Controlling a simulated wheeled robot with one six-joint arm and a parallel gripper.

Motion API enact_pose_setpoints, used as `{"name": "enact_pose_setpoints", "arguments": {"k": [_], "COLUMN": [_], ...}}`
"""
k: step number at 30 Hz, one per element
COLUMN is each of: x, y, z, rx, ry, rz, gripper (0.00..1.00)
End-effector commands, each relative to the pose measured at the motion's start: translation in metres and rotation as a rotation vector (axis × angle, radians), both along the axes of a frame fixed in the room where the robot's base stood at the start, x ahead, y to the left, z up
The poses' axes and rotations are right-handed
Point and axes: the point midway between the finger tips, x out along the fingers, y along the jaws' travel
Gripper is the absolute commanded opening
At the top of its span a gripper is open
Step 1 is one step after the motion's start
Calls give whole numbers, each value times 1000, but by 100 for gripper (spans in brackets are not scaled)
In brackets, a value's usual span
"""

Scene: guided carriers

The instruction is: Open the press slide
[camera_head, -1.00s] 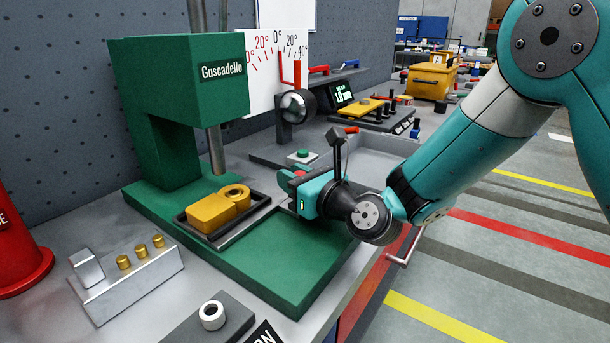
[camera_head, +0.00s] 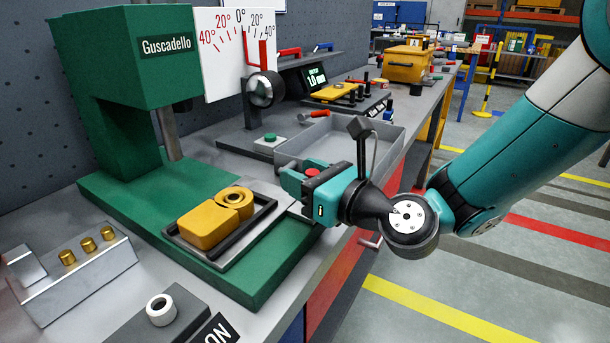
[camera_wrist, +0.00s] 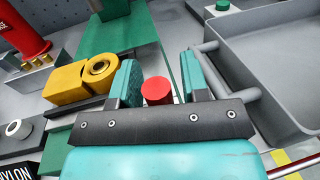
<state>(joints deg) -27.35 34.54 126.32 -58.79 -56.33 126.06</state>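The press slide (camera_head: 198,253) is a dark tray holding a yellow part with a ring on the green press base (camera_head: 118,196). It sits out to the right of the press ram (camera_head: 169,134), not under it. A grey plate reaches from it towards my gripper (camera_head: 292,180). In the wrist view my gripper (camera_wrist: 158,78) has a finger on each side of a red round knob (camera_wrist: 156,90). The knob moves together with my gripper and seems held, though a narrow gap shows at the right finger. The knob's lower part is hidden.
A grey tray (camera_head: 392,133) stands just right of my gripper. A green button box (camera_head: 270,141) is behind it. A metal block with brass pegs (camera_head: 78,272) and a white ring (camera_head: 161,309) are at front left. The striped floor at right is clear.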

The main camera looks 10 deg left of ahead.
Motion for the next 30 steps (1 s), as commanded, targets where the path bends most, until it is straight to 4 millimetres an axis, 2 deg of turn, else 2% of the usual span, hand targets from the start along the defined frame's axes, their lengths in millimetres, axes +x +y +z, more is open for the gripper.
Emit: {"name": "enact_pose_setpoints", "arguments": {"k": [12, 16, 20, 27, 30], "x": [0, -3, -14, -48, -55], "y": [0, -6, -23, -74, -80], "z": [-1, -3, -6, -7, -5], "rx": [0, -1, -2, 0, 4], "ry": [1, 3, 5, 2, -12], "rz": [0, -1, -3, -7, 4], "gripper": [48, 48, 48, 48, 48]}}
